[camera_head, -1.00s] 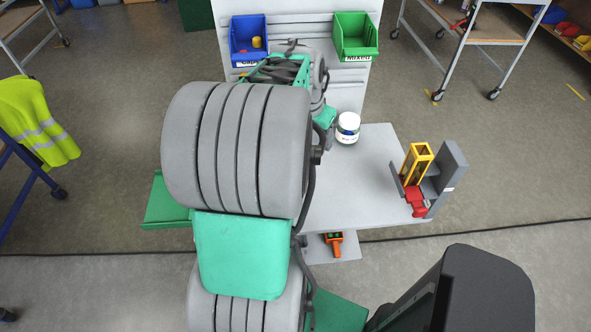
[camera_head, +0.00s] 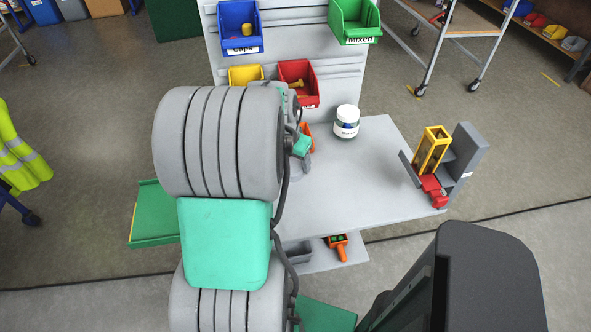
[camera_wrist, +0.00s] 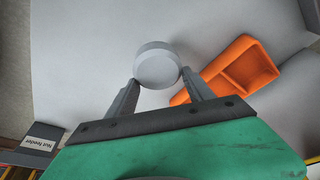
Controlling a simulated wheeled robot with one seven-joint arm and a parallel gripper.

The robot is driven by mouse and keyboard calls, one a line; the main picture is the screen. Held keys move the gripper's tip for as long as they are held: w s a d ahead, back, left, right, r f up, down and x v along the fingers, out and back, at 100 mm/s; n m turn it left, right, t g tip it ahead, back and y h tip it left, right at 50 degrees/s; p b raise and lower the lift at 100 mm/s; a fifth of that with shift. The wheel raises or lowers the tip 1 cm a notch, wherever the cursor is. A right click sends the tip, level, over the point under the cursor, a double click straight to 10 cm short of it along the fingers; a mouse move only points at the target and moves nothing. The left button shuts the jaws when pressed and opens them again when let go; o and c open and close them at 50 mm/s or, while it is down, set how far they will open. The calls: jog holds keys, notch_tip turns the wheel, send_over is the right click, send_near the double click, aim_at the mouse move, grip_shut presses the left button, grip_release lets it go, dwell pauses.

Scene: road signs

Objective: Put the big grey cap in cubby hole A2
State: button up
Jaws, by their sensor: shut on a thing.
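In the wrist view, my gripper (camera_wrist: 160,88) is shut on the big grey cap (camera_wrist: 158,66), a round, shallow disc held between the two fingertips. The white table top lies below it. In the head view my own arm hides the cap and the fingers. No cubby hole marked A2 shows in either view.
An orange tray-like part (camera_wrist: 240,70) lies close beside the cap. On the table stand a white jar (camera_head: 346,122) and a yellow-and-grey fixture (camera_head: 432,150). A blue bin marked Caps (camera_head: 240,28), a green Mixed bin (camera_head: 354,20) and a red bin (camera_head: 299,82) hang behind.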

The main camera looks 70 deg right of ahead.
aim_at(293, 166)
jog(key=shift+a+f, duration=0.1)
jog(key=shift+f, duration=1.85)
jog(key=o, duration=1.3)
